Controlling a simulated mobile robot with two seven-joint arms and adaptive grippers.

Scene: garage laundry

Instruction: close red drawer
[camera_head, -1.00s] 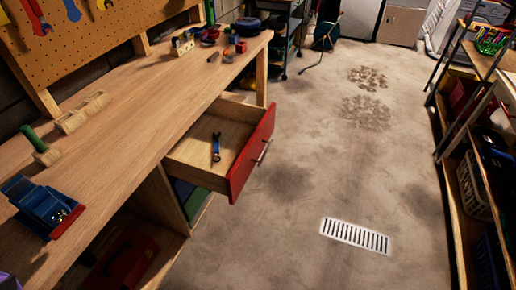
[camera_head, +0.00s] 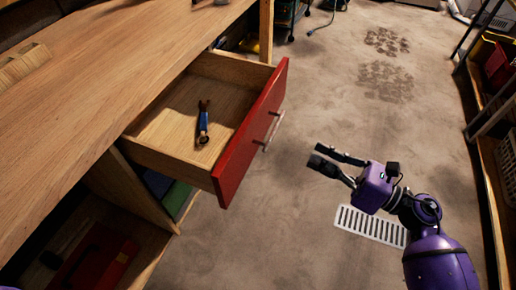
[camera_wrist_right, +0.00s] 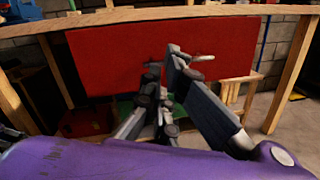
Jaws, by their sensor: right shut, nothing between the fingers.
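The red drawer (camera_head: 252,135) is pulled out from under the wooden workbench, and its inside shows. A blue wrench-like tool (camera_head: 203,122) lies in it. A metal bar handle (camera_head: 273,131) is on the drawer's red front. My right gripper (camera_head: 318,156) is shut and empty, to the right of the handle and apart from it in the head view. In the right wrist view, the red front (camera_wrist_right: 110,62) faces the camera, and my fingers partly cover it near the handle (camera_wrist_right: 204,58). My left gripper is not in view.
The workbench top (camera_head: 110,80) runs along the left, with open shelves below that hold a red box (camera_head: 100,262). A floor grate (camera_head: 370,226) lies beneath my right arm. Shelving (camera_head: 490,150) stands at the right edge. The concrete floor between is clear.

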